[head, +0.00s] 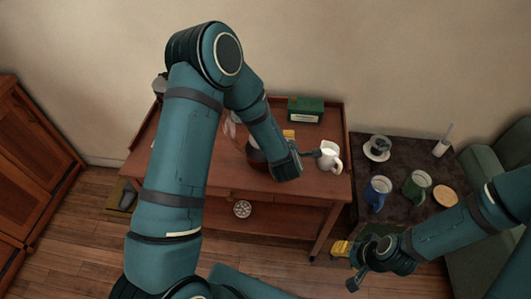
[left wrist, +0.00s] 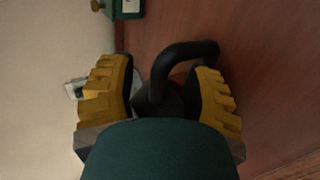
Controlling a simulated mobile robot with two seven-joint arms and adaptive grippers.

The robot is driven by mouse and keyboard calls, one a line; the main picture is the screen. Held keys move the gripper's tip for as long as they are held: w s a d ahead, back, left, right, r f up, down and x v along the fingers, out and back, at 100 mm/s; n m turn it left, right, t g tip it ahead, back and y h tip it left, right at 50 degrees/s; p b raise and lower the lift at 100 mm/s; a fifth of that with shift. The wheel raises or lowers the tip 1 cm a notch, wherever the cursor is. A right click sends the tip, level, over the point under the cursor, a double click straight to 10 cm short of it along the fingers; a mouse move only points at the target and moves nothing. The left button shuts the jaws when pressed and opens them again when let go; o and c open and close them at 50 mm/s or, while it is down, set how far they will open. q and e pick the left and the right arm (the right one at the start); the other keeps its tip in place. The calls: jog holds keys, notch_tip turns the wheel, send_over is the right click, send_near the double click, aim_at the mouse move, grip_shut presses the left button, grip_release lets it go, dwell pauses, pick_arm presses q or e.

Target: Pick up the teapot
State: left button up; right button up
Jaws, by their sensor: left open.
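The teapot (head: 255,154) stands on the wooden table and is mostly hidden behind my left arm in the head view; only a dark rounded part shows. In the left wrist view a black curved handle (left wrist: 185,55), which looks like the teapot's, rises between the yellow fingers. My left gripper (left wrist: 162,95) is open around it, with a finger on each side; I cannot tell whether either touches. The left gripper also shows in the head view (head: 287,160), above the table. My right gripper (head: 350,265) hangs low in front of the dark side table, away from the teapot.
A white pitcher (head: 329,157) stands close right of my left gripper. A green box (head: 305,110) is at the table's back. The dark side table holds a blue mug (head: 378,192), a green mug (head: 417,186), a cup on a saucer (head: 377,148) and a coaster (head: 445,196).

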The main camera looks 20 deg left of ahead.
pick_arm(q)
grip_shut()
jog(key=shift+r, duration=0.1)
jog(key=shift+r, duration=0.1)
dwell(0.3)
